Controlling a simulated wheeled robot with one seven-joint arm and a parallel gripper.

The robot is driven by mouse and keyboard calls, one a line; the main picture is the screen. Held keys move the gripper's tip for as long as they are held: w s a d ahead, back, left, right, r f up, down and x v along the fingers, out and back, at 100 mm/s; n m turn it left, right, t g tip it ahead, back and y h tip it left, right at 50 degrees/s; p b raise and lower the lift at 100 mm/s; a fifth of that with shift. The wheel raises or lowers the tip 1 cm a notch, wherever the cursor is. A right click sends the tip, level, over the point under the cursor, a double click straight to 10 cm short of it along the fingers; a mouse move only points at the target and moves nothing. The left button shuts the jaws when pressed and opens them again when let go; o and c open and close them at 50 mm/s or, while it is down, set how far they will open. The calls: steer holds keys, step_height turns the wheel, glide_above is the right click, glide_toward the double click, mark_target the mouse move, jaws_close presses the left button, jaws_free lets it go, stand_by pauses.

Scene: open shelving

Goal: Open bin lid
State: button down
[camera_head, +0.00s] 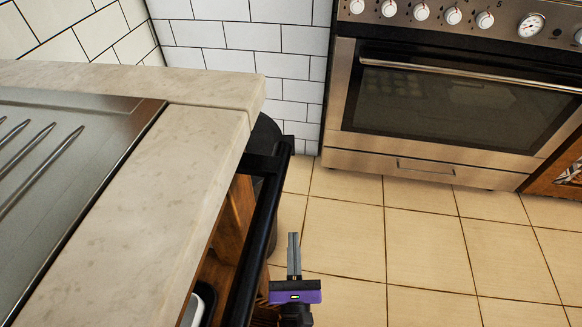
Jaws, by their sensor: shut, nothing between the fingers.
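My gripper (294,238) points away from me over the tiled floor, just right of the black rail beside the counter. Its fingers are together with nothing between them. A dark grey rounded thing (266,132), which looks like the bin, stands beyond the counter's far corner by the white tiled wall. The counter and the black rail hide most of it. I cannot make out its lid or whether the lid is open or shut. My gripper is nearer to me than this thing and apart from it.
A pale stone counter (145,225) with a metal sink drainer (60,160) fills the left. A black rail (262,235) runs along its right side, with wooden items below. A steel oven (450,100) stands at the back right. The tiled floor (430,245) between is clear.

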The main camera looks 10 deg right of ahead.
steer(key=s+r+b+x, duration=0.1)
steer(key=r+b+x, duration=0.1)
steer(key=x, duration=1.9)
steer(key=shift+w+r, duration=0.15)
steer(key=shift+r, duration=0.55)
